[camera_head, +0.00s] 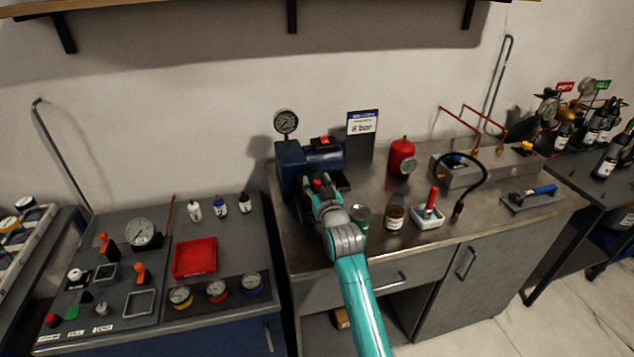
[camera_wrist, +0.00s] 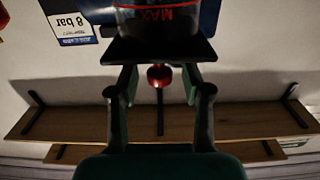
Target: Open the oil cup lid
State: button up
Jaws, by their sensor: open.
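The oil cup (camera_wrist: 160,22) is a clear cup with a red MAX mark, upside down in the wrist view. Its lid (camera_wrist: 160,50) is a dark flat plate lying across the cup's mouth, with a red knob (camera_wrist: 160,76) on it. My gripper (camera_wrist: 160,84) is open, one finger on each side of the knob, with gaps visible between them. In the head view, my gripper (camera_head: 323,194) is at the front of the blue pump unit (camera_head: 310,158) and hides most of the cup. A bit of red (camera_head: 318,184) shows by the fingers.
A pressure gauge (camera_head: 286,122) stands on the pump unit, with an 8 bar sign (camera_head: 362,122) behind. A red cylinder (camera_head: 402,157) stands farther back.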

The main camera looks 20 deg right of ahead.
jog(key=shift+w, duration=0.25)
grip_shut()
jog(key=shift+r, duration=0.15)
